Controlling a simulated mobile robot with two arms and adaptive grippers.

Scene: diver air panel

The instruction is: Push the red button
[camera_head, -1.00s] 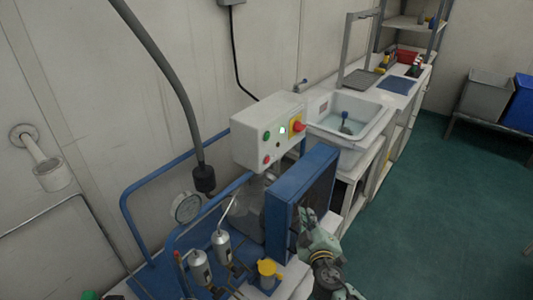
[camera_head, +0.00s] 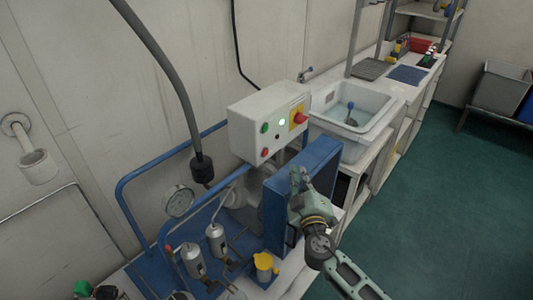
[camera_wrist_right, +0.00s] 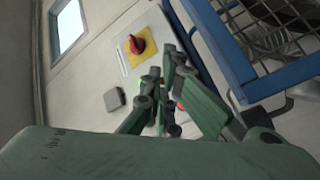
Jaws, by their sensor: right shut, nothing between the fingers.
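A white control box (camera_head: 270,122) is in the middle of the head view. Its front has a round red button (camera_head: 265,152) at the lower left, a green button above it, a lit white-green lamp, and a red knob (camera_head: 300,118) on a yellow plate. My right gripper (camera_head: 298,178) is shut and empty, below and right of the box, in front of the blue frame. In the right wrist view the fingers (camera_wrist_right: 160,98) point at the box face, and the red button (camera_wrist_right: 180,106) is partly hidden behind them. My left gripper is not in view.
A blue-framed unit (camera_head: 300,190) stands just below the box, close to my right gripper. A gauge (camera_head: 178,201), metal cylinders and blue rails are to the left. A sink (camera_head: 350,125) is behind at the right. Green floor (camera_head: 440,210) is open at the right.

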